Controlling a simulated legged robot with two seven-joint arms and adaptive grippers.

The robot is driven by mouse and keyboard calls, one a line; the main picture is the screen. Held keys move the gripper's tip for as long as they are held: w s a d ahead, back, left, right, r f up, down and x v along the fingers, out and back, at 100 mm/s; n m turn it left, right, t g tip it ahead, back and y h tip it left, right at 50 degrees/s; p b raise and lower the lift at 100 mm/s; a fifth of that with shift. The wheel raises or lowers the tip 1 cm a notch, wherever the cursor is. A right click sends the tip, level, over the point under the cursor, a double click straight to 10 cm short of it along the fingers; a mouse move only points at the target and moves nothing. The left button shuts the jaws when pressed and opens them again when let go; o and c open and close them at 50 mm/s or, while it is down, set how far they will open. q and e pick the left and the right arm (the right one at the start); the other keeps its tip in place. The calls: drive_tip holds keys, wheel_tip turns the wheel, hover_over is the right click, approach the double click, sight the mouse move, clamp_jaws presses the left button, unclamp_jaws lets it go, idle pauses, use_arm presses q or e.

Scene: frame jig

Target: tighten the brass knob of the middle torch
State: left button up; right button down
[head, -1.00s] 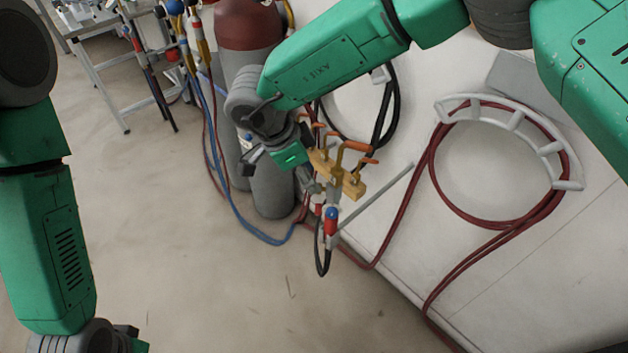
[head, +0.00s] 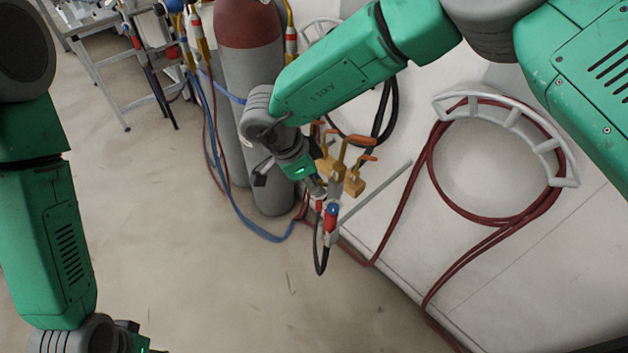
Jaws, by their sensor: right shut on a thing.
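A torch (head: 331,222) with red and blue parts hangs below a brass-coloured holder (head: 352,187) with orange-tipped hooks. A black hose loops down under it. My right gripper (head: 320,190) reaches in from the upper left, at the torch's upper end. Its jaws are shut on a small part there, which I take to be the brass knob; the fingers mostly hide it. I cannot make out other torches on this holder. My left gripper (head: 132,338) is at the bottom left edge, low over the floor and cut off by the frame; its jaws do not show clearly.
A grey gas cylinder with a dark red top (head: 248,30) stands behind my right wrist. Blue and red hoses run beside it. A coiled red hose hangs on a white rack (head: 563,178) at right. A metal table (head: 88,62) stands at back left.

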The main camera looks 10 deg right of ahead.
drive_tip(key=shift+s+t, duration=0.1)
drive_tip(key=shift+t, duration=0.4)
drive_tip(key=shift+s+a+f+m+t+h+b, duration=0.1)
drive_tip(key=shift+m+t+h+b, duration=0.2)
drive_tip(key=shift+t, duration=1)
drive_tip(key=shift+s+a+m+t+h+b, duration=0.15)
drive_tip(key=shift+m+t+h, duration=0.2)
drive_tip(key=shift+t, duration=0.95)
drive_tip(key=shift+d, duration=0.1)
drive_tip(key=c, duration=1.4)
unclamp_jaws()
drive_tip(key=shift+o, duration=0.2)
